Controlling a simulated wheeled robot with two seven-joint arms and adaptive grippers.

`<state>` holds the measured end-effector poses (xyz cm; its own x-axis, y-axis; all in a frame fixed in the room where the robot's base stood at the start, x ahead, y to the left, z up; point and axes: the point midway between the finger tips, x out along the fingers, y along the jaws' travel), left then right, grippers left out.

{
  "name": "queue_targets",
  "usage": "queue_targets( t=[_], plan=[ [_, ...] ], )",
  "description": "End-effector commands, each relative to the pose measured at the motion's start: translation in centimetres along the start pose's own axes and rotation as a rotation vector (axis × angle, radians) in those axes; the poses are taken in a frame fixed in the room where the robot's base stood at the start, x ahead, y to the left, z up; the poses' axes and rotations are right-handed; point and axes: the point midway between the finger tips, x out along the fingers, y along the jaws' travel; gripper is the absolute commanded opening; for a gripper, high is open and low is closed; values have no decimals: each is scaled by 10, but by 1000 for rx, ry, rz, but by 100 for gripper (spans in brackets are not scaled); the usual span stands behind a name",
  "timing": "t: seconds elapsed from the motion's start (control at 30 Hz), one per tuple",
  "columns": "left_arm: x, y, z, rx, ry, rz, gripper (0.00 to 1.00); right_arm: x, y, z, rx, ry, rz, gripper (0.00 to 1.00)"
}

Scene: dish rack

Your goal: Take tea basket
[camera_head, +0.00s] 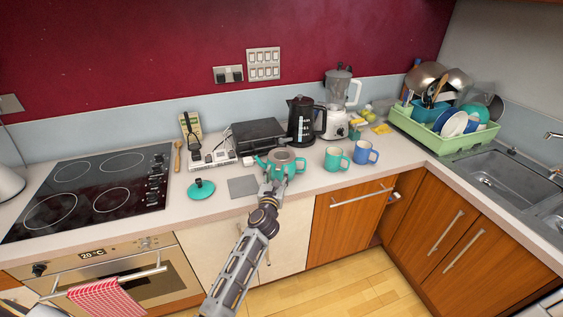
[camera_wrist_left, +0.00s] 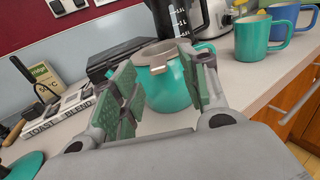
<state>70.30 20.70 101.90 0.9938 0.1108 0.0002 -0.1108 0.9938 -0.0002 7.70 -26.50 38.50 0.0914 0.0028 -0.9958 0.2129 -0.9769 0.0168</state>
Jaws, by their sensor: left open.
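The teal teapot (camera_head: 297,167) stands on the counter, and its body also shows in the left wrist view (camera_wrist_left: 168,93). The tea basket (camera_head: 284,156) sits in the teapot's open top. In the left wrist view the basket (camera_wrist_left: 157,57) shows a greyish-beige rim and a small tab facing me; its lower part is hidden inside the pot. My left gripper (camera_head: 273,184) is just in front of the teapot. In the left wrist view its green-padded fingers (camera_wrist_left: 160,85) are spread open, with the pot and tab seen between them and nothing held.
The teal lid (camera_head: 201,188) lies left, beside a grey mat (camera_head: 243,186). A black kettle (camera_head: 301,121) stands close behind the teapot. A teal mug (camera_head: 334,159) and a blue mug (camera_head: 363,152) stand to the right. The dish rack (camera_head: 446,141) is at the far right.

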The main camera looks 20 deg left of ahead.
Motion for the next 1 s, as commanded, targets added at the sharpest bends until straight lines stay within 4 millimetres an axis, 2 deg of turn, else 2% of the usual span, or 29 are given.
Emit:
queue_targets(
  t=[0.4, 1.0],
  plan=[
    [33, 1, -1, 0, 0, 0, 45, 0, -1, 0, 1, 0, -1, 29],
    [37, 1, -1, 0, 1, 0, 45, 0, -1, 0, 1, 1, -1, 29]
  ],
)
